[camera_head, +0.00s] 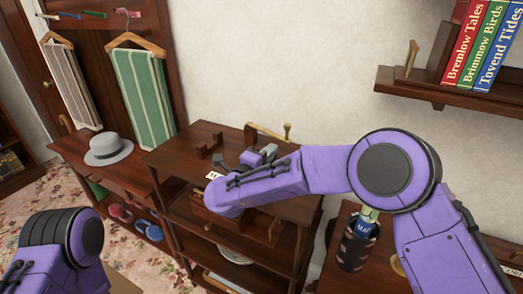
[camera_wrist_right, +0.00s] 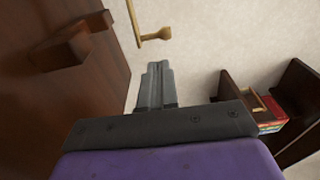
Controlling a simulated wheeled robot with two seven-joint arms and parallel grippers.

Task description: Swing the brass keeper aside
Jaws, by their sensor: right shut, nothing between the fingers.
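A brass bar with a knobbed end (camera_head: 268,132) stands at the back edge of the dark wooden cabinet's top, by the wall. It also shows at the top of the right wrist view (camera_wrist_right: 150,36), apart from and beyond my fingertips. I take it for the keeper. My right gripper (camera_head: 268,152) is over the cabinet top, a little in front of the bar, partly hidden by my own arm. In the right wrist view its fingers (camera_wrist_right: 158,68) are together and empty. My left gripper is out of view; only a purple part of my left arm shows.
A wall shelf (camera_head: 455,95) at upper right holds books and another upright brass piece (camera_head: 411,58). A grey hat (camera_head: 108,149) sits to the left. A dark patterned holder (camera_head: 355,250) stands at lower right.

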